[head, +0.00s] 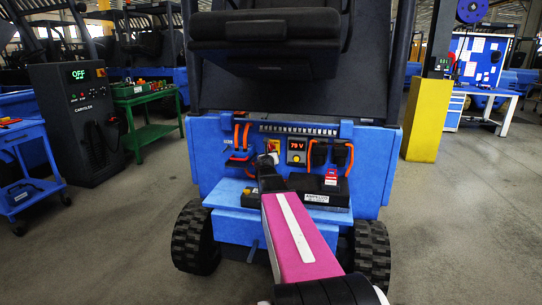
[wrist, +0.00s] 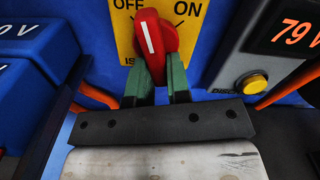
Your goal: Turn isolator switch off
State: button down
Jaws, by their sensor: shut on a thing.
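The isolator switch has a red handle (wrist: 155,40) on a yellow plate (wrist: 122,38) marked OFF at upper left and ON at upper right. The white line on the handle tilts slightly left of upright, pointing between the two marks and nearer OFF. My gripper (wrist: 158,88) has its green fingers on both sides of the handle's lower end, shut on it. In the head view the yellow switch plate (head: 273,146) shows on the blue vehicle's rear panel, with my gripper (head: 266,162) in front of it and hiding its lower part.
Right of the switch is a display (head: 296,151) reading 79 V, with a yellow button (wrist: 255,84) below it. Orange cables (head: 318,154) hang at both sides. Black boxes stand on the blue ledge below. A dark charger cabinet (head: 75,120) reading OFF stands at left.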

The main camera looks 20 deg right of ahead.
jog(key=shift+w+d+r, duration=0.25)
jog(key=shift+w+d, duration=0.25)
jog(key=shift+w, duration=0.15)
jog(key=n, duration=0.4)
jog(key=shift+s+d+r, duration=0.15)
jog(key=shift+d, duration=0.15)
jog(key=shift+s+d+r+n, duration=0.1)
jog(key=shift+d+r+n, duration=0.05)
jog(key=shift+n, duration=0.85)
jog(key=c, duration=1.2)
grip_release()
jog(key=shift+o, duration=1.4)
jog(key=v, duration=0.8)
jog(key=shift+f, duration=0.25)
